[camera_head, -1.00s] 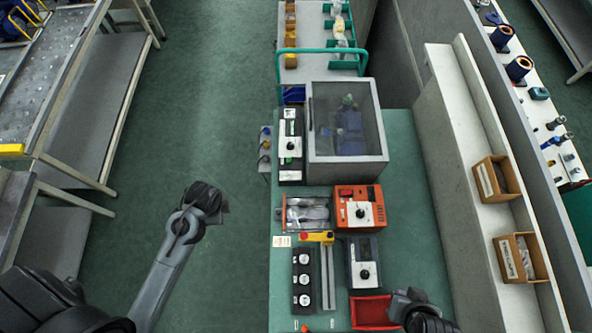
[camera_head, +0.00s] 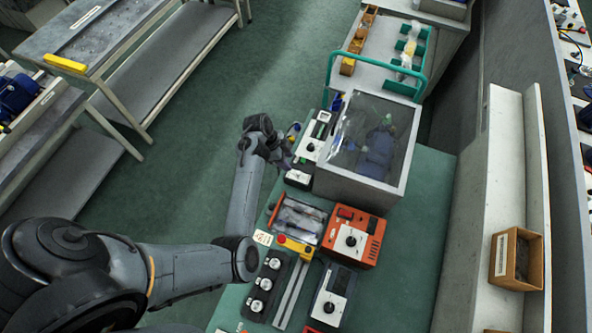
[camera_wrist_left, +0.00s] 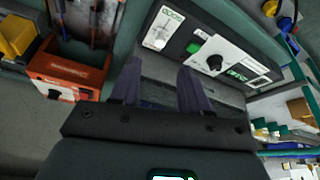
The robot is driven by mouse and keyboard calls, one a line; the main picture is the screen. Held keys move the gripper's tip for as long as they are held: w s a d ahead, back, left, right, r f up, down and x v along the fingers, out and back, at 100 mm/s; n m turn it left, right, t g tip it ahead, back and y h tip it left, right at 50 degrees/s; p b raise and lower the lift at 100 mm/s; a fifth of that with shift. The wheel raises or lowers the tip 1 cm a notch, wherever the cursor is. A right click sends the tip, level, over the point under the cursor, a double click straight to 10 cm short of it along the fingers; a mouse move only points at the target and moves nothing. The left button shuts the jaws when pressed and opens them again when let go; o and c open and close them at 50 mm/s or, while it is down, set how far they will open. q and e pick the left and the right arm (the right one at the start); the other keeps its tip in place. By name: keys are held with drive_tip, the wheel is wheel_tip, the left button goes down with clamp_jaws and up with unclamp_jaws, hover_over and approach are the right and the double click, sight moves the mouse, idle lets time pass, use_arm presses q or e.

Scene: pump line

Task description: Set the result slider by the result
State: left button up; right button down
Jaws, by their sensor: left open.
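A dark panel (camera_head: 308,159) with pale plates stands at the left edge of the green bench, beside the clear-lidded box. I cannot tell which part is the result slider. My left gripper (camera_head: 285,160) is at the panel's near-left side, partly hidden by its own wrist. In the wrist view, its fingers (camera_wrist_left: 160,88) are apart and empty, short of the knob. My right gripper is out of view.
The clear-lidded box (camera_head: 366,150) stands right of the panel.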

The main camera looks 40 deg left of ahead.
sight(298, 173)
use_arm(q)
drive_tip(key=x, duration=0.8)
drive_tip(key=shift+d+f, duration=0.15)
drive_tip(key=shift+f, duration=0.15)
drive_tip(key=shift+c, duration=0.2)
clamp_jaws()
